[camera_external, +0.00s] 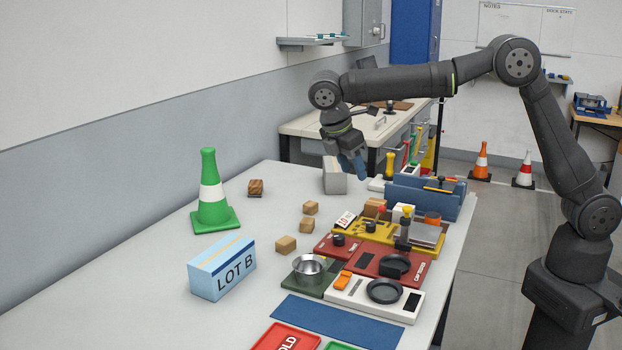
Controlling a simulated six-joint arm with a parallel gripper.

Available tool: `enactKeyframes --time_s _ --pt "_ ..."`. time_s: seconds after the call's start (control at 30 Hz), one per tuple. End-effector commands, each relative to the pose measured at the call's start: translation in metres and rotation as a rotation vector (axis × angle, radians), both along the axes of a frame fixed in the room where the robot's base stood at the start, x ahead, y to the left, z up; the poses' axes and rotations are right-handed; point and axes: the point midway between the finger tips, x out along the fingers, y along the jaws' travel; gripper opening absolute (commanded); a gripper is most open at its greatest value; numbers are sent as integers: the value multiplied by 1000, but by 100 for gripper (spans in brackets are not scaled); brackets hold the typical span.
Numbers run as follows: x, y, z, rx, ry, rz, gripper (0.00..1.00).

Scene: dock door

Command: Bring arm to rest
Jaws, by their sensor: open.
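My gripper (352,165) hangs from the outstretched arm, fingers pointing down, above the far part of the light grey table (165,285). It is open, and I see nothing held in it. The fingers overlap in this view, so the gap between them is hard to see. In the picture it appears just right of a grey box (333,178) and left of a blue bin (420,196). I cannot tell how high it is above the table.
A green cone (212,200), a LOT B box (222,268) and several small wooden blocks (286,244) stand on the left and middle. Red and yellow trays, a metal bowl (309,268) and a white scale (375,296) crowd the right side. The table's left front is clear.

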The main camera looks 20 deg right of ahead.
Motion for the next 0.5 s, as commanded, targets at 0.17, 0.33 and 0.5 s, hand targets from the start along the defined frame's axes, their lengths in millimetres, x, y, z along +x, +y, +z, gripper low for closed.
enactKeyframes --time_s 0.17,0.33,0.5 --pt "3 -14 -34 -6 3 -1 46" --pt "7 -26 -63 -6 4 -1 46" --pt "10 -39 -95 -5 3 -1 46"
